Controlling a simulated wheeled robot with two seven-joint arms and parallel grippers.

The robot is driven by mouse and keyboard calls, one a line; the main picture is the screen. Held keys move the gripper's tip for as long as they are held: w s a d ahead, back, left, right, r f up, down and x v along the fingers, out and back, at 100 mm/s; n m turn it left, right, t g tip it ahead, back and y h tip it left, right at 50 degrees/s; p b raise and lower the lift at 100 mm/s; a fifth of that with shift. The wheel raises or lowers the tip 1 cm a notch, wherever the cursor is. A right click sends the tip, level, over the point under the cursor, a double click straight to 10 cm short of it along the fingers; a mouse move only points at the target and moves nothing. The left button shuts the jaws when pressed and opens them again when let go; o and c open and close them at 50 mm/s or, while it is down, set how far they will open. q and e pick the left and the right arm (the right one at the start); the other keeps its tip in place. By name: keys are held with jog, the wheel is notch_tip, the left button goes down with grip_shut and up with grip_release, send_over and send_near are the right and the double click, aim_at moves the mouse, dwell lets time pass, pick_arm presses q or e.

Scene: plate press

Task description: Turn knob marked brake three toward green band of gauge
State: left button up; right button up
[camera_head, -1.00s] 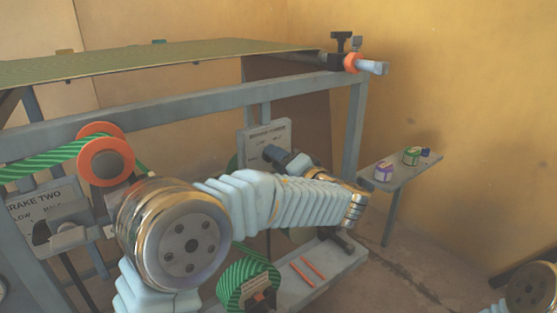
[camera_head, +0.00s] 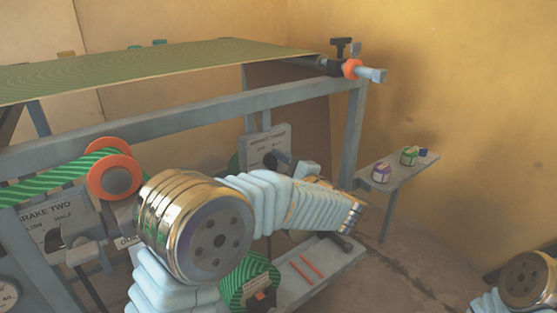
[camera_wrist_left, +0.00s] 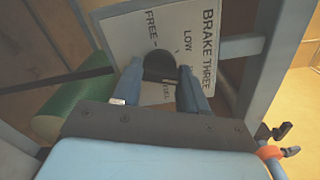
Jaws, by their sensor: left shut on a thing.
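The brake three plate (camera_head: 266,146) is a pale sign on the press frame in the head view, partly behind my left arm. In the left wrist view the plate (camera_wrist_left: 208,52) reads BRAKE THREE, FREE and LOW, and more lettering is partly covered. The dark brake three knob (camera_wrist_left: 160,64) sits on it. My left gripper (camera_wrist_left: 160,88) has one blue finger on each side of the knob and is shut on it. In the head view the left gripper (camera_head: 287,163) is small at the plate. I see no gauge or green band for brake three. My right gripper is out of view.
The brake two plate (camera_head: 55,225) and an orange roller with green belt (camera_head: 50,183) stand at left. A partial gauge (camera_head: 7,293) shows at lower left. Red sticks (camera_head: 305,270) lie on a low shelf. A side table (camera_head: 395,180) holds small tins.

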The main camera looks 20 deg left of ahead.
pick_arm(q)
jog(key=shift+m+p, duration=0.35)
jog(key=shift+m, duration=0.35)
jog(key=shift+f, duration=0.1)
jog(key=o, duration=1.1)
jog(key=shift+c, duration=0.2)
jog(key=b+v, duration=0.1)
jog(key=v, duration=1.2)
jog(key=shift+s+d, duration=0.25)
jog(key=shift+d, duration=0.05)
